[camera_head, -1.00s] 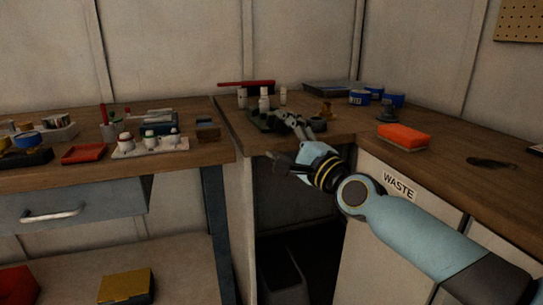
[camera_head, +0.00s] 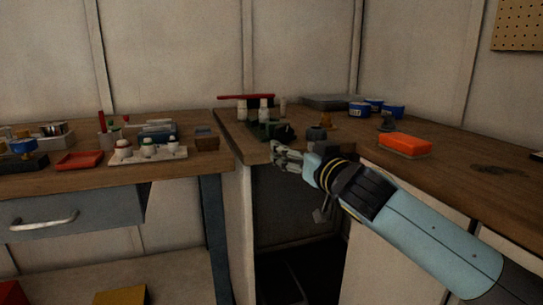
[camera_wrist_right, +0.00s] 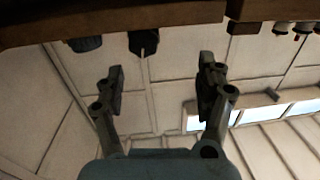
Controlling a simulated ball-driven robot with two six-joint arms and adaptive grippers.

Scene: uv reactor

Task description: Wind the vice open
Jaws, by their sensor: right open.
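A small dark green fixture (camera_head: 263,130), which could be the vice, stands near the front edge of the corner bench in the head view. A dark part sits at its right; its jaws and handle cannot be made out. My right gripper (camera_head: 281,154) is in front of the bench edge, just below and right of the fixture, apart from it as far as I can tell. In the right wrist view the gripper (camera_wrist_right: 161,82) is open with nothing between its fingers. Beyond them a dark object with a pale pin (camera_wrist_right: 143,42) shows at the bench edge. My left gripper is out of view.
A dark grey object (camera_head: 317,134) stands right of the fixture. White bottles (camera_head: 263,108) stand behind it. An orange block (camera_head: 404,145) and blue tins (camera_head: 392,110) are on the right bench.

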